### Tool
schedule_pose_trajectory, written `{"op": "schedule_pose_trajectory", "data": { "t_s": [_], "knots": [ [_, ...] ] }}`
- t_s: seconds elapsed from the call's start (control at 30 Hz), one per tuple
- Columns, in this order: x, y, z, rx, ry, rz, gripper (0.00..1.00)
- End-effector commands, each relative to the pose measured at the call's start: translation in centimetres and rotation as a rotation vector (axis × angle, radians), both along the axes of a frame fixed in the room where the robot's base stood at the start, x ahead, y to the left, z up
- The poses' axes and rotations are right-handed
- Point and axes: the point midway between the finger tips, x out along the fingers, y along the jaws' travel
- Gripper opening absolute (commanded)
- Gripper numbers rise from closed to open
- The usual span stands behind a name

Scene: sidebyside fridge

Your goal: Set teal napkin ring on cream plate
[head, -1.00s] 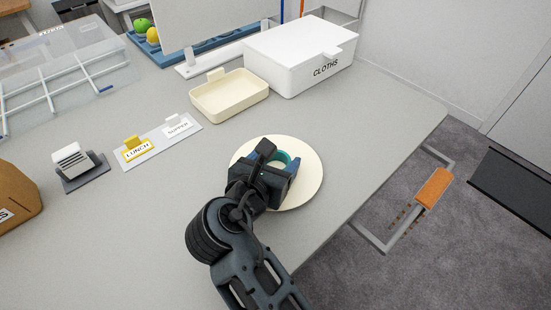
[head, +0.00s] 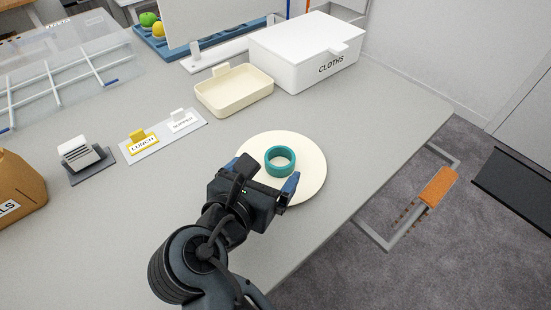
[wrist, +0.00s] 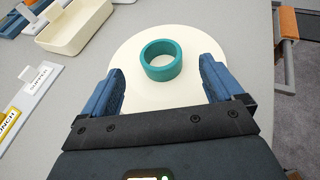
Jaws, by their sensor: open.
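The teal napkin ring (head: 280,161) rests flat on the cream plate (head: 313,172), a little toward its back from the middle. My gripper (head: 268,173) is at the near side of the plate, apart from the ring. In the wrist view my gripper (wrist: 163,82) is open, its two blue fingers spread with nothing between them at the tips. There the ring (wrist: 162,71) stands just beyond the fingertips on the plate (wrist: 128,52). The near-left part of the plate is hidden by my gripper in the head view.
A cream tray (head: 234,93) and a white box marked CLOTHS (head: 305,52) stand behind the plate. A label holder with LUNCH (head: 142,143) and a grey stand (head: 82,158) are to the left. The table's right edge is near the plate; an orange-handled rail (head: 438,188) juts out beyond it.

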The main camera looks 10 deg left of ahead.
Motion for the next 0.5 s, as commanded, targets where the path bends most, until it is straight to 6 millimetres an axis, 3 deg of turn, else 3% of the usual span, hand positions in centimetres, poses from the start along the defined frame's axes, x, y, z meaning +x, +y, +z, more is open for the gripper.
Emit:
{"op": "schedule_pose_trajectory", "data": {
  "t_s": [0.2, 0.5],
  "knots": [
    [-3.2, 0.9, 1.4, 0.0, 0.0, 0.002, 0.94],
    [-4.5, 1.2, 1.9, -0.001, 0.001, 0.0, 0.94]
  ]
}}
